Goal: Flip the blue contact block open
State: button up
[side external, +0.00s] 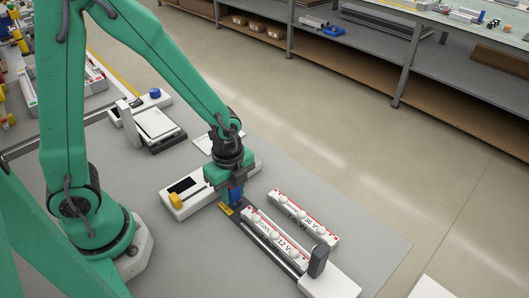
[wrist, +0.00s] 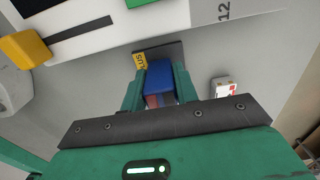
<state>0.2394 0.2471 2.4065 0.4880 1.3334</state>
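The blue contact block (side external: 237,191) stands at the left end of a long dark-and-white base, beside a yellow label (side external: 226,210). In the wrist view the blue block (wrist: 159,75) fills the space between the two green fingers of my gripper (wrist: 159,88), with a reddish part below it. The fingers appear to touch its sides. The yellow label (wrist: 140,62) sits on a dark plate just beyond the block. In the side view my gripper (side external: 233,192) points down at the block and partly hides it.
A white module marked 12 V (side external: 275,240) lies on the base, with a 36 V module (side external: 305,216) behind it. A dark upright post (side external: 318,261) stands at the base's right end. A white device with a yellow knob (side external: 176,201) lies left of my gripper. The mat's right side is clear.

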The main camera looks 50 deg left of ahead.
jog(key=o, duration=0.4)
jog(key=shift+r, duration=0.1)
jog(key=shift+r, duration=3.8)
jog(key=shift+r, duration=0.1)
